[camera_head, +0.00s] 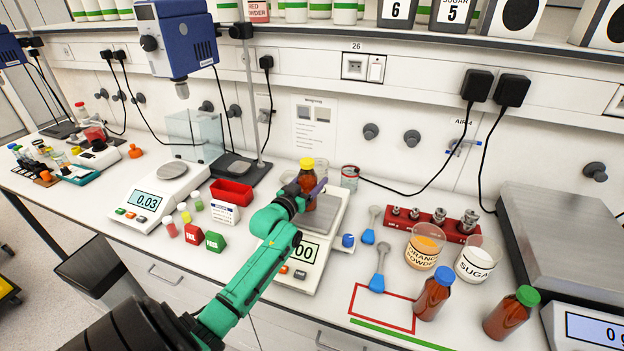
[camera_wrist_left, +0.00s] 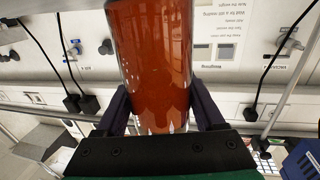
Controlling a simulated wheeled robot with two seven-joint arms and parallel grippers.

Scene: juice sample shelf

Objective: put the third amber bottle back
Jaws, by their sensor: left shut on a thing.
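An amber bottle with a yellow cap (camera_head: 307,174) is upright in my left gripper (camera_head: 306,193). It appears over the middle scale (camera_head: 328,222); I cannot tell whether it touches the plate. In the left wrist view the brown bottle body (camera_wrist_left: 150,55) sits between both fingers, and its cap is out of frame. A blue-capped amber bottle (camera_head: 433,294) and a green-capped amber bottle (camera_head: 511,314) stand at the front right. A red outlined rectangle (camera_head: 354,300) is marked on the bench left of them, with no bottle inside. My right gripper is not in view.
Beakers of orange powder (camera_head: 424,248) and sugar (camera_head: 477,262) stand behind the two bottles. Blue spoons (camera_head: 377,281) lie near the red outline. A red weight block (camera_head: 405,221) is behind, and a large scale (camera_head: 565,250) is at right. A green line (camera_head: 400,335) runs along the front.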

